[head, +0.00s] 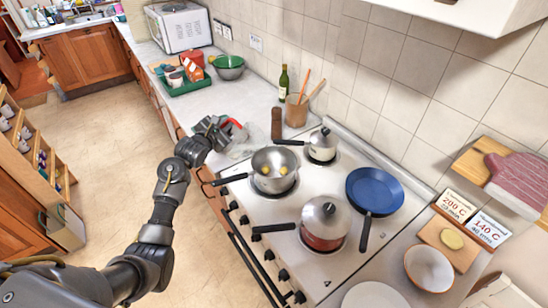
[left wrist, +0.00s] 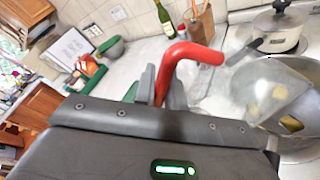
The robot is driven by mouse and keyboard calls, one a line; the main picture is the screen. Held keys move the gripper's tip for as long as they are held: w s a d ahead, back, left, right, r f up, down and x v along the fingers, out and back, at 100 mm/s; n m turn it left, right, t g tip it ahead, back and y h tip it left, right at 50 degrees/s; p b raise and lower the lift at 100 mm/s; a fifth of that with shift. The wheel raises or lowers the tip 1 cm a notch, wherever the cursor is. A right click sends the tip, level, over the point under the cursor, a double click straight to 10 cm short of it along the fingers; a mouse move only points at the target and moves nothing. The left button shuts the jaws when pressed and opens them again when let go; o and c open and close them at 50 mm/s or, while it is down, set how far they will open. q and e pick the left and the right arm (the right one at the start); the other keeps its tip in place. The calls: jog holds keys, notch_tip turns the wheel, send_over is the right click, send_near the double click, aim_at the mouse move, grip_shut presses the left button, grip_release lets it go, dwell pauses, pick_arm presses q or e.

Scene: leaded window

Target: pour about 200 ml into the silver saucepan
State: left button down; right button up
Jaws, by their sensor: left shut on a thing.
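The open silver saucepan (head: 262,183) stands on the hob with yellow pieces, perhaps potatoes, inside. Part of it shows at the right edge of the left wrist view (left wrist: 302,148). My left gripper (head: 218,128) is shut on the red handle (left wrist: 186,54) of a clear jug (left wrist: 262,88). The jug (head: 241,143) is held up just behind and left of the saucepan in the head view. My right gripper is out of view.
A green bottle (head: 283,84) and a utensil pot (head: 296,110) stand behind. A green tray (head: 188,88) sits further left.

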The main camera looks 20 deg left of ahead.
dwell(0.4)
pick_arm(q)
jog(key=shift+a+f+n, duration=0.35)
jog(key=shift+f+n, duration=0.05)
jog(key=shift+f, duration=0.2)
jog(key=shift+a+f+n+t+b, duration=0.35)
jog(key=shift+a+f+n+b, duration=0.8)
jog(key=shift+f, duration=1.05)
jog(key=shift+a+f+n+t+b, duration=0.3)
jog(key=shift+a+f+n+b, duration=0.5)
jog(key=shift+a+f+n, duration=1)
jog(key=shift+a+f+n+t+b, duration=0.35)
jog(key=shift+a+f+n+b, duration=0.5)
jog(key=shift+f, duration=1.75)
jog(key=shift+d, duration=0.15)
